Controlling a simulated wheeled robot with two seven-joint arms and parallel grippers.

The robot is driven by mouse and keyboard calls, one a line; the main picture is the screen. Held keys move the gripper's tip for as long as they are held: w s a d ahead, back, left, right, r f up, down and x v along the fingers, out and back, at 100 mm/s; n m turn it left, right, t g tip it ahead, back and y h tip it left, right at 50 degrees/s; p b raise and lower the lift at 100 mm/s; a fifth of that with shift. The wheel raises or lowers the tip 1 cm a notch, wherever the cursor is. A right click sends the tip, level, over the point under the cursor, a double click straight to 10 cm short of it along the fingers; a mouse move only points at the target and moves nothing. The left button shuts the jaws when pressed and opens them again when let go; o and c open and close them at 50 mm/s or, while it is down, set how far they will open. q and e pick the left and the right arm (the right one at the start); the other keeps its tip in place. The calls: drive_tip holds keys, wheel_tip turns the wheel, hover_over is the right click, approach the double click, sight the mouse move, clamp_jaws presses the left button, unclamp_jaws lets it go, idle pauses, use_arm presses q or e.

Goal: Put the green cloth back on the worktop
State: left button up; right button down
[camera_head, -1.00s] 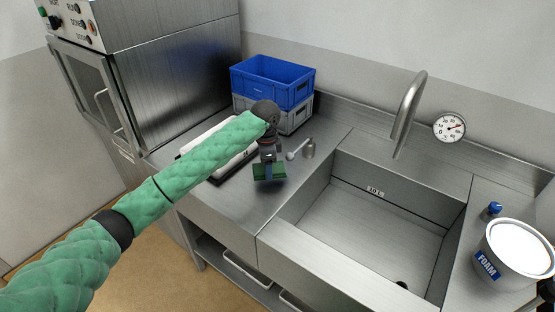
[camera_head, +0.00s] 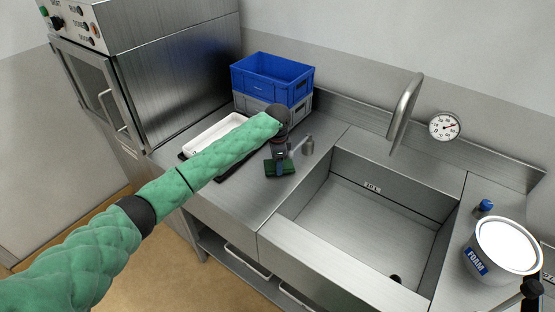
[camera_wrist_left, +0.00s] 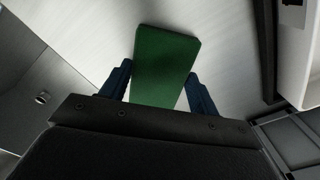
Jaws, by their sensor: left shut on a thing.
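The green cloth (camera_head: 271,169) is a small, dark green, flat block-like piece at the worktop (camera_head: 235,190), left of the sink. My left gripper (camera_head: 280,164) is shut on it; in the left wrist view the cloth (camera_wrist_left: 166,65) sits between the blue fingers (camera_wrist_left: 158,88). The cloth is on or just above the steel surface; I cannot tell whether it touches. A dark part of my right arm shows at the right edge of the head view, but its jaws cannot be made out.
The sink (camera_head: 365,215) is right of the cloth. A small metal cup (camera_head: 308,146) stands close behind the gripper. A white tray (camera_head: 205,138) lies to the left, and blue and grey crates (camera_head: 272,78) are stacked behind. A foam tub (camera_head: 505,250) stands at far right.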

use_arm(q)
drive_tip(key=shift+f, duration=0.25)
drive_tip(key=o, duration=0.9)
use_arm(e)
drive_tip(key=shift+d, duration=0.1)
use_arm(q)
drive_tip(key=shift+o, duration=0.2)
drive_tip(key=shift+s, duration=0.1)
drive_tip(key=shift+r+b, duration=0.4)
drive_tip(key=shift+r, duration=0.1)
wheel_tip(320, 180, up, 2)
drive_tip(key=shift+r+b, duration=0.25)
drive_tip(key=shift+b, duration=0.3)
wheel_tip(320, 180, up, 9)
drive_tip(key=b, duration=0.3)
use_arm(e)
drive_tip(key=w+a+r, duration=0.4)
drive_tip(key=w+r, duration=0.2)
drive_tip(key=r, duration=0.1)
drive_tip(key=shift+w+r, duration=0.3)
use_arm(q)
drive_tip(key=shift+f, duration=0.1)
